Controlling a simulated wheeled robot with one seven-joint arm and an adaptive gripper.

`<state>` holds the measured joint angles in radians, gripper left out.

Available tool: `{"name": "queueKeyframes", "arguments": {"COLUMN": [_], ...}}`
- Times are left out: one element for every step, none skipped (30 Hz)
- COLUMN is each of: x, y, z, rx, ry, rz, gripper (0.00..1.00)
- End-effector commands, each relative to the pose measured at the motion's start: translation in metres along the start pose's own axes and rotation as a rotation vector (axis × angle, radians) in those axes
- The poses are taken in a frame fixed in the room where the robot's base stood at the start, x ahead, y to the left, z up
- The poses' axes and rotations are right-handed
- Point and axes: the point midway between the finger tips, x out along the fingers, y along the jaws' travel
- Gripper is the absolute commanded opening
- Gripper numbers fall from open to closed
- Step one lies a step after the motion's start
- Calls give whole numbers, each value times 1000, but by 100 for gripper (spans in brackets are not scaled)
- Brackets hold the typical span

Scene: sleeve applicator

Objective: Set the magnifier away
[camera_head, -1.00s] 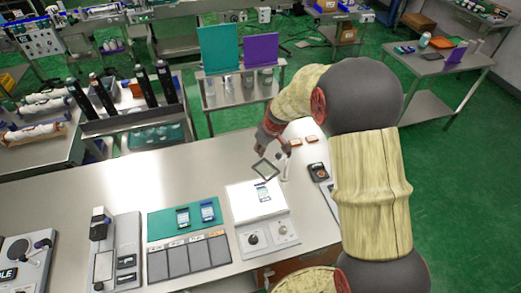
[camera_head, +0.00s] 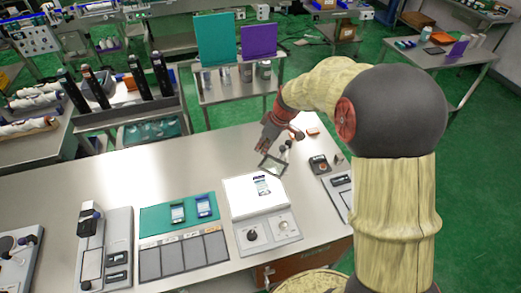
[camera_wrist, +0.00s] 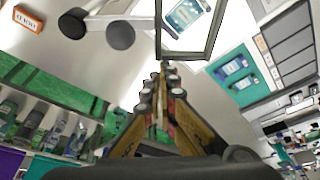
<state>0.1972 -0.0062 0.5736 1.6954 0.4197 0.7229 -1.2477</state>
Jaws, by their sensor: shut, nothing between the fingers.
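The magnifier (camera_head: 272,166) is a dark square frame with a clear lens on a jointed arm. It stands at the back right edge of the lit white pad. In the wrist view its frame (camera_wrist: 213,43) is just beyond my fingertips, and a phone (camera_wrist: 188,13) shows through it. My gripper (camera_head: 264,148) is low over the bench, close behind the frame. Its fingers (camera_wrist: 163,72) are shut with nothing between them. I cannot tell whether the tips touch the frame.
The lit pad (camera_head: 236,199) carries a phone and has a knob panel in front. A green mat (camera_head: 157,221) with two phones lies to its left. A dark device (camera_head: 319,165) and small orange boxes (camera_head: 313,131) are to the right. The bench's left middle is clear.

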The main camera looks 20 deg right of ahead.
Motion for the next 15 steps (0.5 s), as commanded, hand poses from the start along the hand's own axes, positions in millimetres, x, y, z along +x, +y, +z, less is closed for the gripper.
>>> {"name": "queueKeyframes", "arguments": {"x": [4, 3, 2, 1, 0, -2, -3, -4, -6, -7, -8, -10, -11, -12, -14], "y": [-2, -4, -6, -7, -9, -11, -12, -13, -14, -15, -16, -17, -18, -19, -19], "z": [6, 9, 12, 15, 17, 21, 23, 26, 29, 32, 35, 38, 41, 44, 48], "rx": [-39, -66, -102, -128, -155, -192, -219, -246, -282, -308, -335, -372, -399, -425, -461], "ry": [1, 1, 1, 1, 1, 1, 0, 0, 0, 0, 0, 0, 0, 0, 0], "rz": [-12, -22, -35, -45, -54, -66, -76, -85, -98, -108, -117, -130, -139, -149, -161], "gripper": [0, 0, 0, 0, 0, 0, 0, 0, 0, 0, 0, 0, 0, 0, 0]}}
